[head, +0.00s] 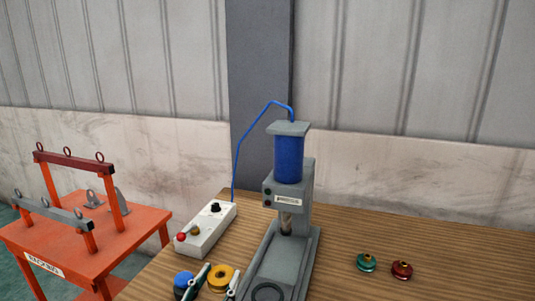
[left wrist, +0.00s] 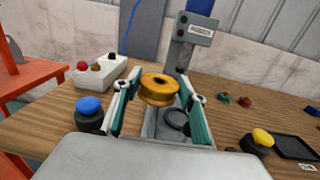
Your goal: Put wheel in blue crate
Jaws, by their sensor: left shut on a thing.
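A yellow wheel (head: 220,277) with a grooved rim and a hole in its middle is between the fingers of my left gripper (head: 215,281), low in the head view. In the left wrist view the wheel (left wrist: 158,92) sits between the two green-padded fingers of my left gripper (left wrist: 159,86), which is shut on it. The wheel hides part of the press base behind it. No blue crate shows in either view. My right gripper is not in view.
A grey press (head: 287,190) with a blue cylinder stands on the wooden table. A white control box (head: 206,229) and a blue-topped black button (left wrist: 89,112) are left of it. Green (head: 366,262) and red (head: 402,270) wheels lie right. An orange stand (head: 95,240) is far left.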

